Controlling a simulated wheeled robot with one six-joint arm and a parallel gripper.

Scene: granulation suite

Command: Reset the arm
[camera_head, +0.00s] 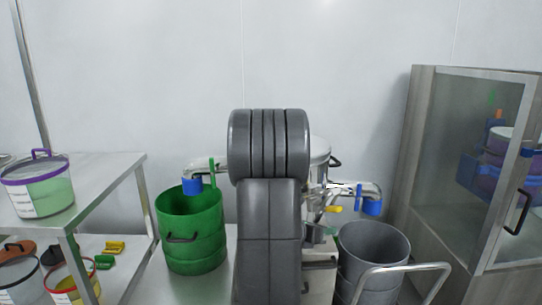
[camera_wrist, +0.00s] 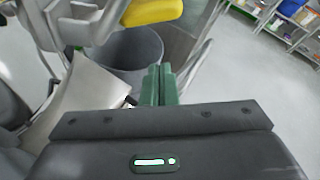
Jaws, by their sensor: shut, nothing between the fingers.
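My gripper (camera_wrist: 159,84) shows in the wrist view with its two green fingers together and nothing between them. Its fingers point toward a grey bin (camera_wrist: 128,50); I cannot tell how far apart they are. In the head view my grey arm stands upright in the middle and hides much of the machine behind it. My gripper is largely hidden behind the arm there.
A green bin (camera_head: 190,232) stands left of my arm and a grey bin with a handle (camera_head: 374,252) stands right. A steel shelf (camera_head: 113,172) with lidded tubs is at left. A glass-doored cabinet (camera_head: 447,150) is at right. A yellow part (camera_wrist: 152,11) is near my fingers.

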